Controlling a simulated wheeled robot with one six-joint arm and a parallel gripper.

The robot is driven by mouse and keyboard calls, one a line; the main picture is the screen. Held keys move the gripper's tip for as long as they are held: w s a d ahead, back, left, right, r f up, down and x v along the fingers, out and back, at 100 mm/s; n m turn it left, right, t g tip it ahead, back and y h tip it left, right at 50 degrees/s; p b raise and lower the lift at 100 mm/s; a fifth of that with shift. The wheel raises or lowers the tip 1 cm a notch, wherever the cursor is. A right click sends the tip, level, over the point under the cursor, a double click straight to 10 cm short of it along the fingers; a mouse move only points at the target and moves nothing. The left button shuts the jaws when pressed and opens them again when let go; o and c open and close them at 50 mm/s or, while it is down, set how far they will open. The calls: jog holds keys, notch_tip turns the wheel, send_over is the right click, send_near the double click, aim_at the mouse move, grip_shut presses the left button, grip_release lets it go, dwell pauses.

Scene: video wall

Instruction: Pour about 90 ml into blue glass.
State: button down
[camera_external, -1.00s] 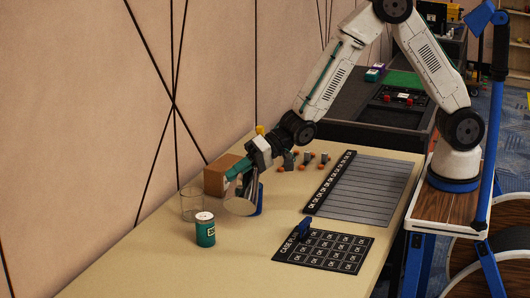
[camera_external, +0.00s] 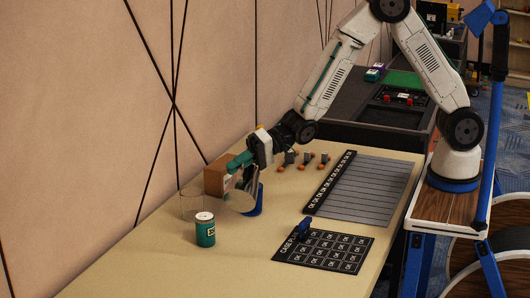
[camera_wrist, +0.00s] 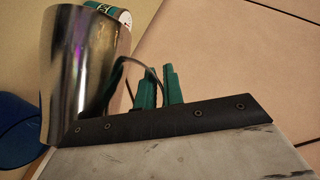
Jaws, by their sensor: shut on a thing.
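My gripper (camera_external: 240,164) is shut on the handle of a shiny metal jug (camera_external: 240,201) and holds it tilted above the table. In the wrist view, the green fingertips (camera_wrist: 160,88) are at the jug's handle, and the jug (camera_wrist: 85,70) fills the upper left. The blue glass (camera_external: 257,203) stands on the table just right of the jug and is partly hidden by it. It also shows in the wrist view (camera_wrist: 18,138) at the lower left edge. I cannot see any liquid or stream.
A clear glass (camera_external: 190,204) stands left of the jug, with a green can (camera_external: 205,233) in front of it. A brown box (camera_external: 215,178) is behind the jug. A black card mat (camera_external: 325,250) and a striped board (camera_external: 365,190) lie to the right. The front left table is clear.

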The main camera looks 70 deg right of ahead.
aim_at(236, 187)
jog(key=shift+w+d+r+m+t+y+p, duration=0.15)
jog(key=shift+d+r+m+y+p, duration=0.2)
jog(key=shift+d, duration=0.4)
jog(key=shift+w+d+r+m+t+y+p, duration=0.15)
jog(key=shift+d+r+y+p, duration=0.3)
jog(key=shift+d, duration=0.3)
dwell(1.1)
jog(key=shift+r, duration=0.15)
dwell(0.4)
jog(key=a+f+h, duration=0.1)
jog(key=s+a+f+n+h, duration=0.1)
jog(key=a, duration=0.1)
jog(key=a+f, duration=0.1)
jog(key=a, duration=0.1)
jog(key=shift+s+a+f+n+g+h, duration=0.15)
jog(key=shift+s+n+g+h, duration=0.1)
jog(key=shift+n+g+h, duration=0.15)
jog(key=shift+h, duration=0.3)
jog(key=shift+a+n+h, duration=0.3)
jog(key=shift+n, duration=0.1)
jog(key=shift+f, duration=0.3)
dwell(0.5)
